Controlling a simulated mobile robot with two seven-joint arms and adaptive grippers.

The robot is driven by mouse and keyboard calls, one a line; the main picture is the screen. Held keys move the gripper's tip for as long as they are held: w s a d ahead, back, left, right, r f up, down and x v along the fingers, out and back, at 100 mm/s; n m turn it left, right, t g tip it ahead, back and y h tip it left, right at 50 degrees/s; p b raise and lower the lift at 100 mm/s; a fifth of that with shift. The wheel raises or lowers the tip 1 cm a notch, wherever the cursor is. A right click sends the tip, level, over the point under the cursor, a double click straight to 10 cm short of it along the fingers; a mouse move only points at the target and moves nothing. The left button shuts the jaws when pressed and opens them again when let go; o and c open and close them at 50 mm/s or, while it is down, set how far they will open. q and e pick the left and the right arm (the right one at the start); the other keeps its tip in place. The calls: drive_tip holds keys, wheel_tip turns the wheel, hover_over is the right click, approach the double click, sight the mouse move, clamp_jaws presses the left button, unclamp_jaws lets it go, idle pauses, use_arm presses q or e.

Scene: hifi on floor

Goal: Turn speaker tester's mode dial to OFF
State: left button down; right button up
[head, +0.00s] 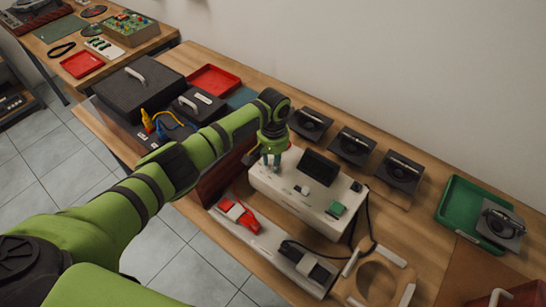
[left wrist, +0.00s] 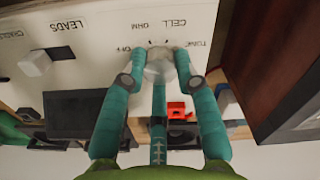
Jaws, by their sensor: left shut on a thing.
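The speaker tester (head: 290,205) is a white box on the wooden bench, with a dark screen, a small knob and a green button on its top. My left gripper (head: 271,165) reaches down onto the tester's left end. In the left wrist view, its teal fingers (left wrist: 161,60) are shut on a pale round dial (left wrist: 159,72). Upside-down labels OFF, OHM, CELL and TONE stand around the dial on the panel (left wrist: 100,20). The fingers partly cover the dial, and I cannot tell which label it points to. My right gripper is not in view.
A white switch cap (left wrist: 35,62) sits beside the LEADS label. Several black speakers (head: 352,146) stand behind the tester. A red clip (head: 238,213) lies in front, and a green tray (head: 462,205) is to the right. Black cases (head: 140,88) stand at left.

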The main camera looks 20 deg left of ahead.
use_arm(q)
drive_tip(key=shift+w+r, duration=0.2)
drive_tip(key=c, duration=0.9)
unclamp_jaws()
drive_tip(key=shift+f, duration=0.15)
wheel_tip(320, 180, up, 12)
drive_tip(key=shift+r, duration=0.1)
